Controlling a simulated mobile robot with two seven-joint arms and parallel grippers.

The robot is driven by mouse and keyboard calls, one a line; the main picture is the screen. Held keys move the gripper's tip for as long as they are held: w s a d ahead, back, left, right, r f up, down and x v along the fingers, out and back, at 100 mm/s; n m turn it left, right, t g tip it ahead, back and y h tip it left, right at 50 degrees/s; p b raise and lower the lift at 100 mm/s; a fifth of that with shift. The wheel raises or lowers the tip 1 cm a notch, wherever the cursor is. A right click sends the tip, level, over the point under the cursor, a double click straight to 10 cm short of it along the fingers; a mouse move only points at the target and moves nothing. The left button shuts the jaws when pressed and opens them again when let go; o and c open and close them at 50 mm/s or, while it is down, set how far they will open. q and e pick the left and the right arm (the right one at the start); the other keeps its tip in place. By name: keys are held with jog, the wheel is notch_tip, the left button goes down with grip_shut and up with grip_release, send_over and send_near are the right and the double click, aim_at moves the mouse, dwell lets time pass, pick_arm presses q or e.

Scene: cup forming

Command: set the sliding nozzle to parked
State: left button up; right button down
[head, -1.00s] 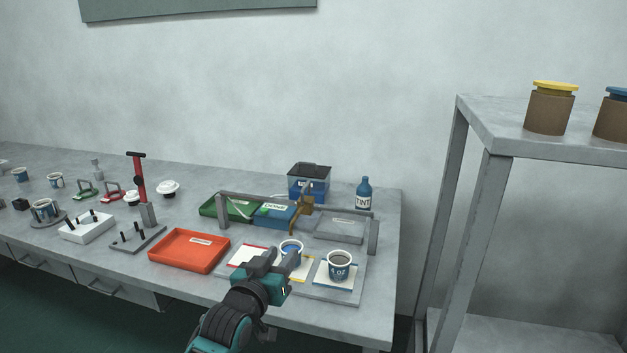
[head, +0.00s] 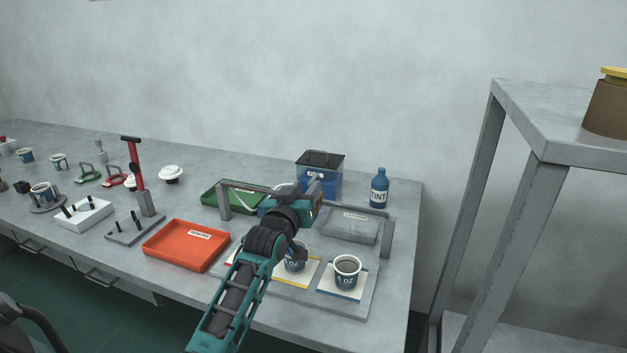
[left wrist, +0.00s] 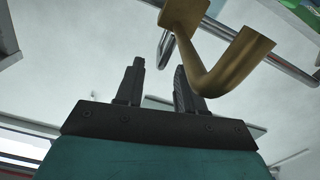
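The brass sliding nozzle (left wrist: 232,68) fills the upper right of the left wrist view, with its bent spout beside the right finger. In the head view it is mostly hidden behind my left gripper (head: 309,193), which is at the grey rail (head: 352,208) on two posts. In the left wrist view the two fingers of the left gripper (left wrist: 159,75) stand apart with nothing between them. The spout is outside the gap, and I cannot tell whether it touches the finger. My right gripper is not in view.
A blue bin (head: 331,183) and a tint bottle (head: 379,190) stand behind. An orange tray (head: 186,246) lies to the left.

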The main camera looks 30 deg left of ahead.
aim_at(318, 172)
pick_arm(q)
jog(key=shift+x, duration=2.85)
jog(key=shift+c, duration=0.3)
grip_shut()
